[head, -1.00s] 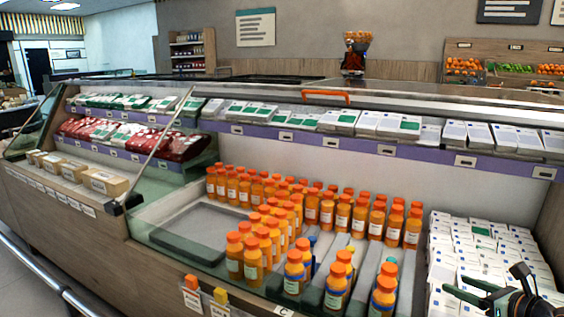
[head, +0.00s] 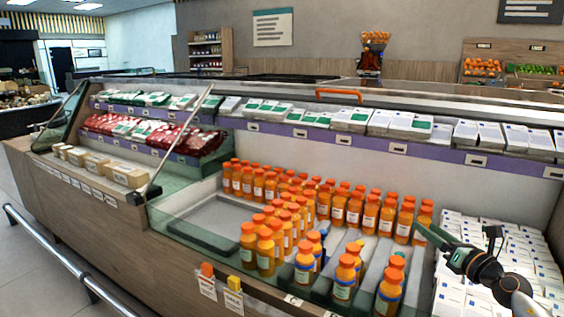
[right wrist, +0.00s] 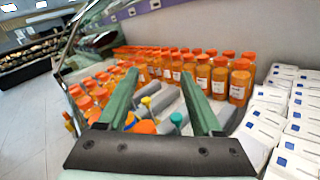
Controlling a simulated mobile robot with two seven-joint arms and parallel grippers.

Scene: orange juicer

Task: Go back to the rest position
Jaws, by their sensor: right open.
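My right gripper (head: 432,241) reaches in from the right edge in the head view, above the refrigerated display case. In the right wrist view its two green fingers (right wrist: 160,82) are spread apart, with nothing held between them. Rows of orange juice bottles (head: 338,207) with orange caps stand in the case; in the right wrist view these bottles (right wrist: 203,72) lie beyond the fingers. The orange juicer (head: 370,58) stands far back behind the case. My left gripper is not in view.
White cartons (head: 500,250) fill the case's right side, below and beside my right gripper. A shelf of packages (head: 400,124) runs along the back. A metal rail (head: 65,258) runs along the front at left. Open floor (head: 20,270) shows at far left.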

